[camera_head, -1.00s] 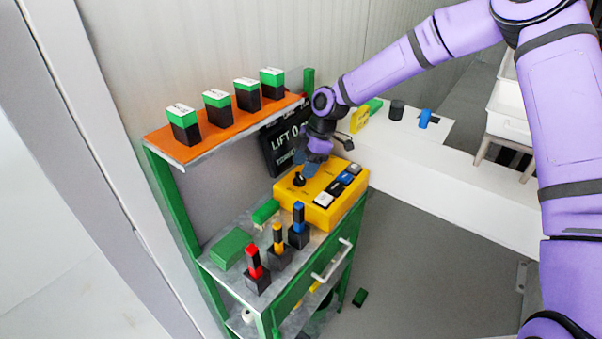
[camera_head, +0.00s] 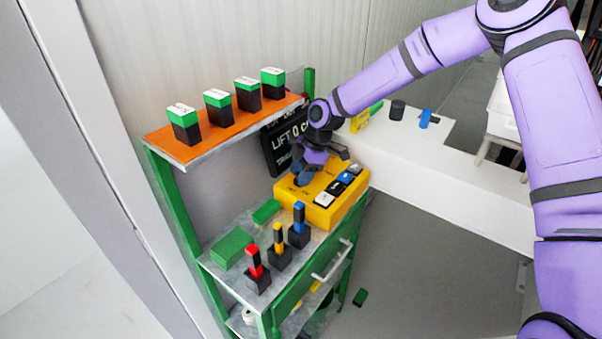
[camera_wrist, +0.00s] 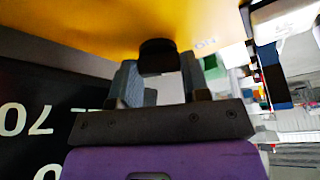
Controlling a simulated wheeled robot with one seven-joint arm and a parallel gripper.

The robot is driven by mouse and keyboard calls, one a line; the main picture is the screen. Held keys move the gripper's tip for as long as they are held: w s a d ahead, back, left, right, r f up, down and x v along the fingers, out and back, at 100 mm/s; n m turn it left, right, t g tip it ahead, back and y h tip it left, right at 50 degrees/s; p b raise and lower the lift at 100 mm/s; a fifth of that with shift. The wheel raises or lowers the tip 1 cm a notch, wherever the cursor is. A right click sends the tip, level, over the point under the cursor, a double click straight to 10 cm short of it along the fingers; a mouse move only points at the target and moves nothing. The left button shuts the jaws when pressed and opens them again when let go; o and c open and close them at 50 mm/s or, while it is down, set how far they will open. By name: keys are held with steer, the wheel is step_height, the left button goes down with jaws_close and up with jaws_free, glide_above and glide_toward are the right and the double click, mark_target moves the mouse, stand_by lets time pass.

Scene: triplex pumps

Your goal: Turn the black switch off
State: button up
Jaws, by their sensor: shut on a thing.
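The yellow control box (camera_head: 318,207) sits on the far end of the green cart's metal top. In the wrist view its yellow face (camera_wrist: 130,22) fills the top. The black switch (camera_wrist: 157,54) stands out from that face, between the fingers of my gripper (camera_wrist: 163,72). My gripper is shut on it, one blue-grey finger on each side. In the head view my gripper (camera_head: 302,178) is down at the left part of the box and hides the switch. The switch's exact angle cannot be told.
White, black and blue buttons (camera_head: 345,178) sit on the box right of my gripper. A black display (camera_head: 283,145) stands behind it. Red, yellow and blue levers (camera_head: 278,236) stand in front. Above left, an orange shelf (camera_head: 205,143) holds several green-and-black blocks.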

steer(key=shift+m, duration=0.3)
steer(key=m+t, duration=0.2)
steer(key=m, duration=0.3)
steer(key=shift+s+m, duration=0.1)
steer(key=shift+m, duration=0.2)
steer(key=m+t, duration=0.1)
steer(key=m, duration=0.1)
steer(key=m+t, duration=0.1)
steer(key=m, duration=0.2)
steer(key=shift+h, duration=0.3)
steer(key=shift+m, duration=0.4)
steer(key=o, duration=0.6)
steer(key=shift+o, duration=0.2)
steer(key=shift+r, duration=0.1)
steer(key=v, duration=1)
steer(key=shift+s+r, duration=0.3)
steer(key=shift+s, duration=0.05)
